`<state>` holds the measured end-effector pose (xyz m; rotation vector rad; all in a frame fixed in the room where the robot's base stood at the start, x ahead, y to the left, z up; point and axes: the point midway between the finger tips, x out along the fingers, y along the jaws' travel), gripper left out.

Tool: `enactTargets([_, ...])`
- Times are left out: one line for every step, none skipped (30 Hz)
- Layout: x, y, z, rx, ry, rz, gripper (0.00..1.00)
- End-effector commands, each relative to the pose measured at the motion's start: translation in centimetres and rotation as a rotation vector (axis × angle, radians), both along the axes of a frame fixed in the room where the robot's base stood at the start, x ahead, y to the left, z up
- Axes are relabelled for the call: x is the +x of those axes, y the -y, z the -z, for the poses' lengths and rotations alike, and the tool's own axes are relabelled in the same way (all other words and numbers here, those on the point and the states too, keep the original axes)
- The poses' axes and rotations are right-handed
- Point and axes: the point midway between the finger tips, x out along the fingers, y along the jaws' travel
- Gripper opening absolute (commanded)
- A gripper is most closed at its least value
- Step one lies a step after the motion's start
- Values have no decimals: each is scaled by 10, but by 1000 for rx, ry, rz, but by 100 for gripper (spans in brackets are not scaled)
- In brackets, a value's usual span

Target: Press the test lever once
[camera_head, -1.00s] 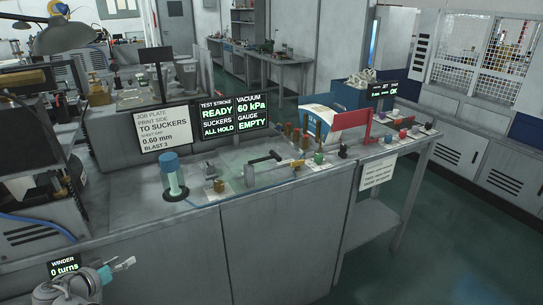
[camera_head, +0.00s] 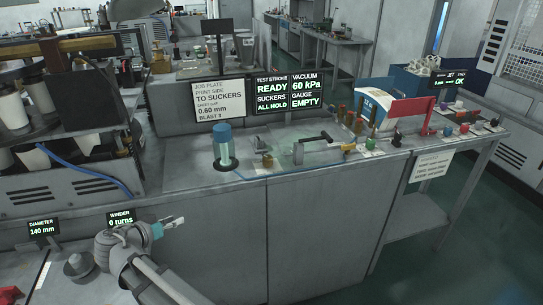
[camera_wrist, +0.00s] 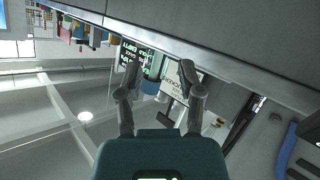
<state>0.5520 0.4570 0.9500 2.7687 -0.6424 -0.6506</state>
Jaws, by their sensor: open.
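My gripper (camera_head: 178,222) is at the lower left in the head view, in front of the bench and well apart from the lever. In the wrist view my gripper (camera_wrist: 158,80) has its two fingers spread with nothing between them. The lever cannot be made out in the wrist view.
Display screens (camera_head: 290,91) behind the lever read READY, ALL HOLD, 60 kPa and EMPTY. A blue-capped cylinder (camera_head: 223,146) stands left of the lever. Several small coloured pieces (camera_head: 464,129) are at the bench's right. Green floor (camera_head: 440,225) is free at the right.

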Motion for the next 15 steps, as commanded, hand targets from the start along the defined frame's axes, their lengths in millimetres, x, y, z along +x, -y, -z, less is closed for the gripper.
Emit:
enactTargets([1, 4, 1, -1, -8, 4, 29])
enactTargets([3, 7, 2, -1, -14, 7, 24])
enactTargets([5, 11, 3, -4, -25, 12, 16])
enactTargets([7, 15, 5, -6, -35, 15, 11])
enactTargets([9, 20, 6, -9, -46, 20, 5])
enactTargets([12, 27, 8, -11, -63, 27, 0])
enactTargets([14, 33, 10, -14, -79, 32, 0])
enactTargets([17, 40, 12, -16, -95, 38, 0])
enactTargets([20, 50, 16, -19, -120, 47, 0])
enactTargets([23, 58, 18, -22, -141, 53, 0])
enactTargets([26, 66, 21, -23, -161, 59, 0])
enactTargets([30, 77, 24, -25, -191, 68, 0])
enactTargets([32, 86, 27, -27, -215, 73, 0])
enactTargets([35, 95, 30, -27, -240, 80, 0])
enactTargets([38, 108, 34, -27, -273, 88, 0])
